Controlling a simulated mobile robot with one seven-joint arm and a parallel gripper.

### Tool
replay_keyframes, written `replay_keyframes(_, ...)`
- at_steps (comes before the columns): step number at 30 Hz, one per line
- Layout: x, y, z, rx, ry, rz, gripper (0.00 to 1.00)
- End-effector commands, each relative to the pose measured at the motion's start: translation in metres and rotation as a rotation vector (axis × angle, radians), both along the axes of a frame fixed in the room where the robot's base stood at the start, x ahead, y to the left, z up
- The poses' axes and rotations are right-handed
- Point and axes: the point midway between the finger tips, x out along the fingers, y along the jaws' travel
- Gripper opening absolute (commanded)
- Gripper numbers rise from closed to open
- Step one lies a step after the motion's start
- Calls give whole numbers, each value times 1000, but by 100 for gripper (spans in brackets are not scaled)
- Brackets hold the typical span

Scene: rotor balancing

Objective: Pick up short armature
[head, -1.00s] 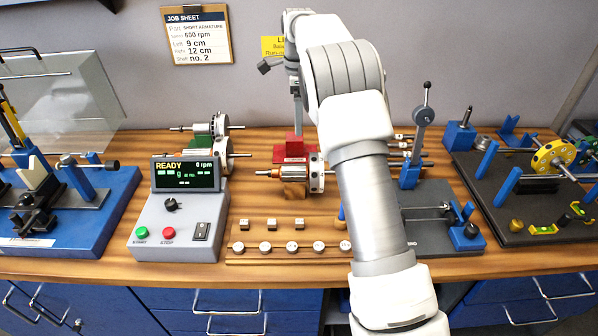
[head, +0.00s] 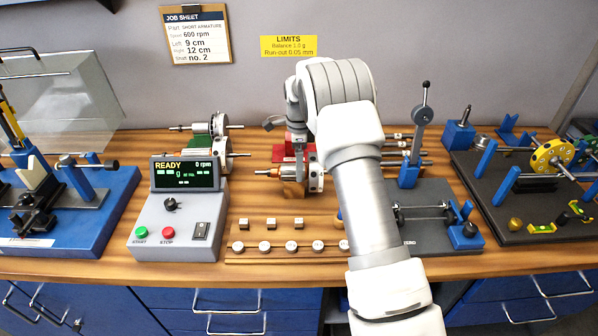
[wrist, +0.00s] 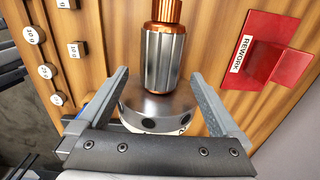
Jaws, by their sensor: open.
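An armature (wrist: 165,60) with a copper commutator, a steel core and a wide grey end disc lies below my gripper (wrist: 160,76) in the wrist view. My gripper is open, with one finger on each side of the armature near the disc. I cannot tell whether the fingers touch it. In the head view this armature (head: 316,172) rests on a wooden block, partly hidden by my gripper (head: 297,150). Two more armatures, a rear one (head: 219,125) and a front one (head: 222,153), lie to the left behind the console.
A red REWORK tray (wrist: 262,70) stands close to the armature. Marked weights (wrist: 44,72) sit in rows on a wooden rack. The balancing console (head: 180,215) is to the left, and a grey fixture (head: 430,225) with a lever is to the right.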

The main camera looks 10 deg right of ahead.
Motion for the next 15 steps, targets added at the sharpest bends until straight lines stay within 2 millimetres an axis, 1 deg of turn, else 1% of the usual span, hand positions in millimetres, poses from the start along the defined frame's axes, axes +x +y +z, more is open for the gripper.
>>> replay_keyframes(1, 0, 0, -5, 0, 0, 0, 100)
replay_keyframes(3, 0, 0, -9, 0, 0, 0, 100)
replay_keyframes(10, 0, 0, -10, 0, -2, 0, 100)
replay_keyframes(14, 0, 0, -10, 0, -2, 0, 77)
replay_keyframes(15, 0, 0, -10, 0, -2, 0, 69)
